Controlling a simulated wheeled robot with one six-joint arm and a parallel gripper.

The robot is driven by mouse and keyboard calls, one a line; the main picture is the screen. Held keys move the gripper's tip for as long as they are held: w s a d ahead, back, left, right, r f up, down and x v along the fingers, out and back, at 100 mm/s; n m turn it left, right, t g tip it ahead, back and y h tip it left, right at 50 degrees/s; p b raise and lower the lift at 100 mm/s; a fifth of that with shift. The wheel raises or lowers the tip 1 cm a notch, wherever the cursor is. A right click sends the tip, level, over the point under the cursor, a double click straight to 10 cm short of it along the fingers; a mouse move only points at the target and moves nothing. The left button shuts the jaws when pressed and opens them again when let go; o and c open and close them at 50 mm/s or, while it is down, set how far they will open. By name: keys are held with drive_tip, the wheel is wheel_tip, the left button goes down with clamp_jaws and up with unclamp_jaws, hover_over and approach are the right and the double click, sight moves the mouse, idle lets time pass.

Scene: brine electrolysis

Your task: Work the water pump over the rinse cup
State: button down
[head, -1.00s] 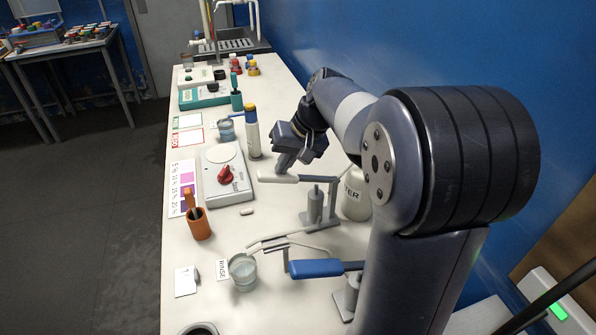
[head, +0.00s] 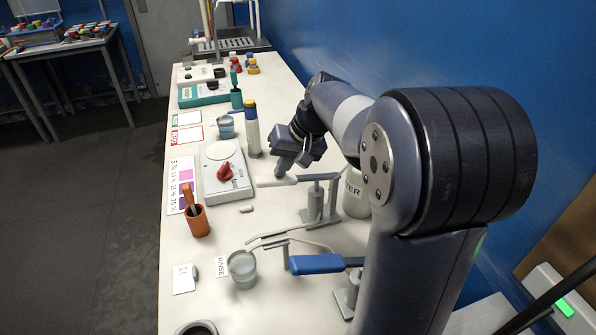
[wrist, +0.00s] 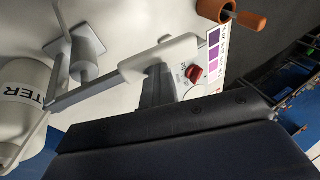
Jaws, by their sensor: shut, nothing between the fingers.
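The water pump has a grey post (head: 316,204) and a lever with a white handle (head: 276,182) tilted down at its left end. In the wrist view the fingers (wrist: 157,88) overlap the white handle (wrist: 160,62), so the exact contact is hidden. The white bottle marked "TER" (head: 354,196) is partly behind my arm.
A second lever with a blue handle (head: 316,264) stands nearer, its spout also reaching towards the rinse cup. A blue wall is at right.

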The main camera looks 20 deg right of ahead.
sight(282, 180)
drive_tip(key=f+b, duration=0.2)
drive_tip(key=f, duration=0.2)
drive_tip(key=shift+a, duration=0.2)
drive_tip(key=r+p, duration=0.1)
drive_tip(key=r, duration=0.1)
drive_tip(key=r+p, duration=0.2)
drive_tip(key=d+r+p, duration=0.1)
drive_tip(key=r, duration=0.1)
drive_tip(key=shift+p, duration=0.4)
drive_tip(key=shift+r, duration=0.15)
drive_tip(key=shift+r+p, duration=0.25)
drive_tip(key=shift+p, duration=0.05)
drive_tip(key=r+p, duration=0.1)
drive_tip(key=d+r+p, duration=0.1)
drive_tip(key=r, duration=0.1)
drive_tip(key=d+r+p, duration=0.1)
drive_tip(key=r+p, duration=0.1)
drive_tip(key=shift+d, duration=0.1)
drive_tip(key=shift+s, duration=0.15)
